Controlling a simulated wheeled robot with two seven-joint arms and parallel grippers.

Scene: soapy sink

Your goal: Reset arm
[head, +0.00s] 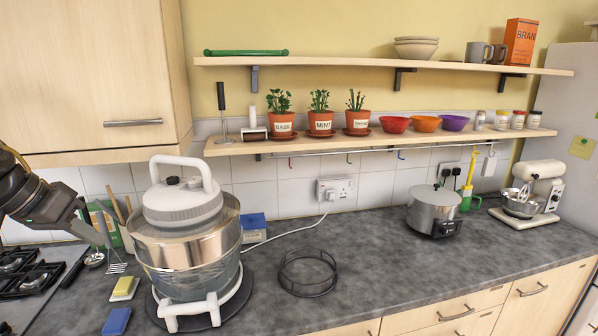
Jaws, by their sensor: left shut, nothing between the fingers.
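My left arm comes in at the left edge, and its dark gripper (92,236) hangs in the air left of the large glass-bowl cooker (188,240). Its fingers are shut with nothing visible between them. In the picture the fingertips overlap the utensils and the green box behind, and I cannot tell the exact gap. My right gripper is not in view.
The hob (28,280) is below the arm. Sponges (116,321) lie beside the cooker. A black wire ring (307,272), a slow cooker (434,206) and a stand mixer (533,192) stand rightward on the counter. Shelves (385,141) hang above. The front-right counter is clear.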

